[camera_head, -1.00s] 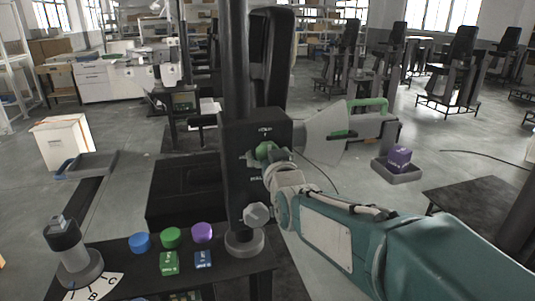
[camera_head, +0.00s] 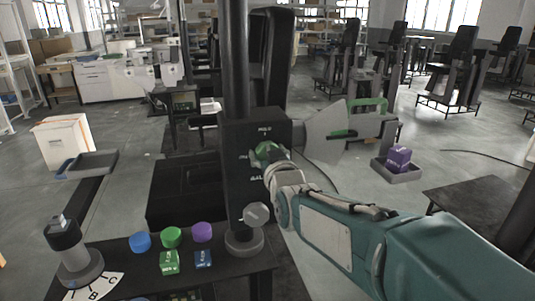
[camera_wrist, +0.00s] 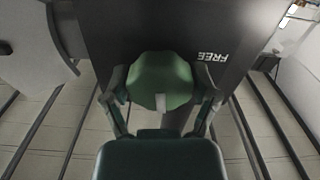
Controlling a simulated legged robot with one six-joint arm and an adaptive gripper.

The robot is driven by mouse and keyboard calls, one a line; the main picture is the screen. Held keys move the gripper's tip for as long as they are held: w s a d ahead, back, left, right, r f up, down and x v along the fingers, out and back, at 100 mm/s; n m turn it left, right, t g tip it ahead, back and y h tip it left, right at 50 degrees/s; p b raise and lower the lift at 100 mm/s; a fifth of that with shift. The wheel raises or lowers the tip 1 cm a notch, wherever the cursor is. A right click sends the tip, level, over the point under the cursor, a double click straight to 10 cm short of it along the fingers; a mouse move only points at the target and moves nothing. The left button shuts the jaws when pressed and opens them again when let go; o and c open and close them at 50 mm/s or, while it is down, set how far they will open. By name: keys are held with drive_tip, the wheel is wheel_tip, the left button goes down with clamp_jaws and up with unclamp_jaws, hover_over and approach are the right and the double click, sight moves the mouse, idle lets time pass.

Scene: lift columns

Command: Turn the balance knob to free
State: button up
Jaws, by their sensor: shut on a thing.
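The balance knob is a green, many-sided knob (camera_wrist: 160,81) on the dark face of the column box (camera_head: 236,133). In the wrist view a pale pointer mark shows on its lower edge. My gripper (camera_wrist: 160,95) is shut on the knob, one finger at each side. The word FREE (camera_wrist: 212,57) shows upside down to the right of the knob in the wrist view. In the head view the knob (camera_head: 266,152) is partly hidden by my gripper (camera_head: 272,158). HOLD shows above it, and the other labels are partly covered.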

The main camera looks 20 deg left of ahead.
drive_tip(key=n, duration=1.3)
drive_tip(key=shift+f+n, duration=0.1)
drive_tip(key=shift+n, duration=1.6)
drive_tip(key=shift+f, duration=0.1)
drive_tip(key=o, duration=1)
drive_tip(key=shift+a, duration=0.2)
drive_tip(key=shift+s, duration=0.1)
